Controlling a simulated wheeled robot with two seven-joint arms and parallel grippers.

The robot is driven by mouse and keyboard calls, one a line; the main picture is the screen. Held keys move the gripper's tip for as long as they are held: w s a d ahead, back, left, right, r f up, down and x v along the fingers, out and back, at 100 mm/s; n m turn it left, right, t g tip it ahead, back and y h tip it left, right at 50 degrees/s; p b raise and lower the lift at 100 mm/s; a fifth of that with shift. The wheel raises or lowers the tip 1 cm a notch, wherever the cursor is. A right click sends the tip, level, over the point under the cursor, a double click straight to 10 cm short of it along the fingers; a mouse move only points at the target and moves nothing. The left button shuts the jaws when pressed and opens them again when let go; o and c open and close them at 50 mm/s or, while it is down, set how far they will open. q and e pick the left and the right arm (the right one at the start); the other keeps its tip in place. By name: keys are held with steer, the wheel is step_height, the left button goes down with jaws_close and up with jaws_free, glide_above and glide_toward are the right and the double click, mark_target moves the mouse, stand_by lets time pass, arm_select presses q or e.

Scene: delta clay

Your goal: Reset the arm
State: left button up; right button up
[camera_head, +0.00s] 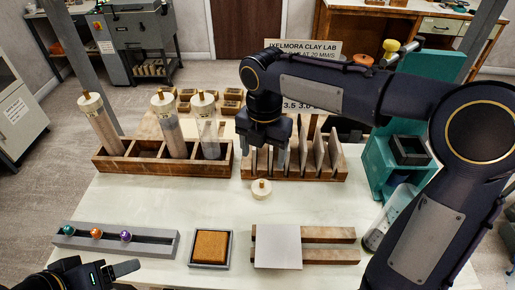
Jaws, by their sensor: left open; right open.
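My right arm reaches in from the right, and its gripper (267,152) points down over the wooden rack of upright plates (318,176). Its fingers are apart, with nothing seen between them; the arm hides part of the rack and the sign behind. My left gripper (122,272) is low at the bottom left edge, open and empty, in front of the grey rail (160,246). Only the end of the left arm shows.
A wooden rack (178,170) holds several capped cylinders. A loose round cap (261,190) lies on the white table (120,200). An orange block in a tray (209,249), a pale plate on wooden bars (278,247), a tilted cylinder (376,238) and a teal stand (376,167) are nearby.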

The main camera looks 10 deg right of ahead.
steer(key=s+d+r+m+t+y, duration=0.1)
steer(key=s+d+m+t+y, duration=0.1)
steer(key=s+d+m, duration=0.75)
steer(key=s+f+m+t+y, duration=0.1)
steer(key=s+m, duration=0.4)
steer(key=m, duration=0.5)
steer(key=s+a+f+m+t, duration=0.1)
steer(key=s+m, duration=0.4)
steer(key=m, duration=0.5)
step_height(320, 180, down, 2)
steer(key=shift+a+f+t+y, duration=0.2)
steer(key=shift+t+y, duration=0.2)
steer(key=shift+t, duration=0.5)
